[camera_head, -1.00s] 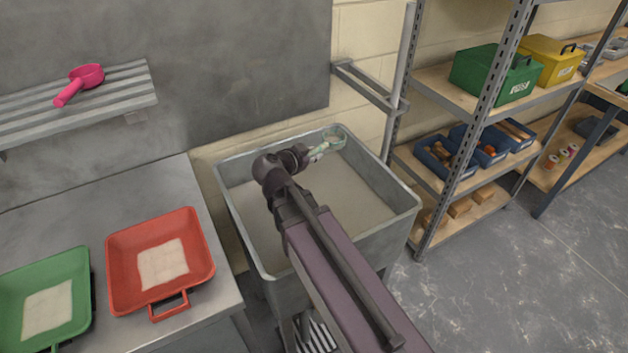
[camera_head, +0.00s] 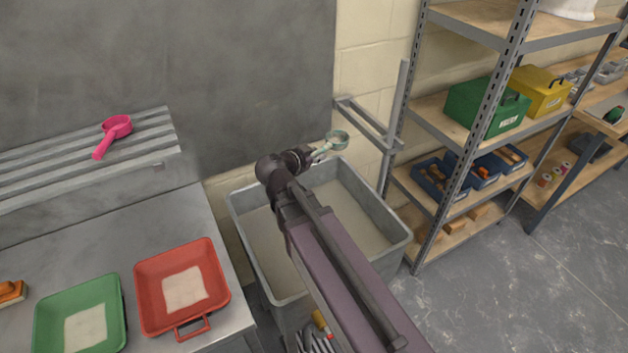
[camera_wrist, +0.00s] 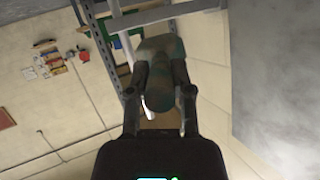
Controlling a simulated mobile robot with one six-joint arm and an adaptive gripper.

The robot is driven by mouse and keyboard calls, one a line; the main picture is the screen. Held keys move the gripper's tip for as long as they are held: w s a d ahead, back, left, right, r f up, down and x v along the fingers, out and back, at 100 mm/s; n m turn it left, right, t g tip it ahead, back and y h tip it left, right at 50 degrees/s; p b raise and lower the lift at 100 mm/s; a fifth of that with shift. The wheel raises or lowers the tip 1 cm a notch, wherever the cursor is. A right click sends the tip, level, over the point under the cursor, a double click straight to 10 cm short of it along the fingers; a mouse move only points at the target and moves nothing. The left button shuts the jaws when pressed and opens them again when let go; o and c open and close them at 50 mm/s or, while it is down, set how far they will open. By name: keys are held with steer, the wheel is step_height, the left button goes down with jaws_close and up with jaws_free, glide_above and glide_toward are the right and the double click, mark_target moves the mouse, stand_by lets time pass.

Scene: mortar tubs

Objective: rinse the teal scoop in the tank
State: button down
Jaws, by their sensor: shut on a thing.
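The teal scoop (camera_head: 338,139) is held by my gripper (camera_head: 318,155) over the back rim of the tank (camera_head: 238,224). The scoop's bowl looks pale inside, with residue or wet sheen I cannot tell apart. The tank is a grey tub filled with a flat greyish-beige surface. In the wrist view the scoop (camera_wrist: 160,55) sits between the two fingers of my gripper (camera_wrist: 160,100), its handle end toward the camera. The scoop appears above the tank's contents, apart from them.
A pink scoop (camera_head: 117,127) lies on the slatted rack (camera_head: 60,165) at left. A red tray (camera_head: 148,270) and a green tray (camera_head: 45,318) sit on the metal counter. A wall rail (camera_head: 370,125) is close behind the scoop. A shelf unit (camera_head: 440,115) stands right.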

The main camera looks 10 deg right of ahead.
step_height(320, 180, up, 12)
steer(key=p, duration=1)
steer(key=shift+s+d+f, duration=0.1)
steer(key=shift+d+f, duration=0.05)
